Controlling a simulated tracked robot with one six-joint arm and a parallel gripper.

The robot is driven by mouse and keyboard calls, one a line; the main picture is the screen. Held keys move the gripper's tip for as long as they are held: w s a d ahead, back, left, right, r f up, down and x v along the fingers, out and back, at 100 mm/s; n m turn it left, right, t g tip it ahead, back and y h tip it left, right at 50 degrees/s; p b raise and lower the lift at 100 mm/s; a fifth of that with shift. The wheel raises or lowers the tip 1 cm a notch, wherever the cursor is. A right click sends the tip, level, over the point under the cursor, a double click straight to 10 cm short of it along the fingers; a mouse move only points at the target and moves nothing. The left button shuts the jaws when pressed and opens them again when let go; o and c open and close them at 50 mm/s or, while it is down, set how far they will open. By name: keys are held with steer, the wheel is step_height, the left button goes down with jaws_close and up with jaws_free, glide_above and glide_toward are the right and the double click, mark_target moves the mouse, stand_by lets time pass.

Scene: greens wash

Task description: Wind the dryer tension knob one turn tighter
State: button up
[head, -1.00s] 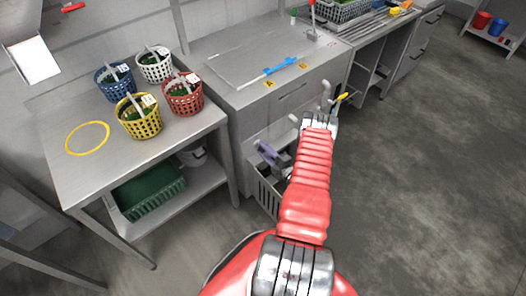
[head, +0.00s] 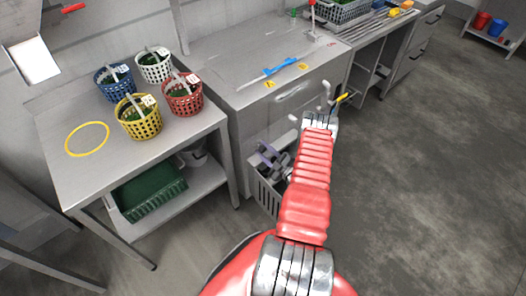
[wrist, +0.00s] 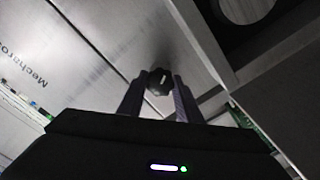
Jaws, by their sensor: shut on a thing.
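A dark knob (wrist: 158,82) with a small white mark on its face is in the middle of the wrist view, against a grey metal surface. My gripper (wrist: 157,92) has one finger on each side of it and is shut on it. The white mark lies near the middle of the knob and looks slightly tilted. In the head view my gripper (head: 324,102) is at the far end of my red arm, by the right end of the steel cabinet. The knob cannot be made out there.
A steel table (head: 75,175) at left bears several baskets and a yellow ring (head: 87,139). The steel cabinet (head: 225,65) carries a blue-handled tool (head: 279,66). A grey crate (head: 266,196) stands on the floor beside my arm.

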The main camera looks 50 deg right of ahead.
steer(key=shift+s+f, duration=0.1)
steer(key=shift+f, duration=0.1)
steer(key=o, duration=1)
steer(key=shift+r, duration=0.1)
steer(key=shift+o, duration=0.2)
steer(key=s+a, duration=0.1)
steer(key=s, duration=1.2)
steer(key=shift+s+a, duration=0.3)
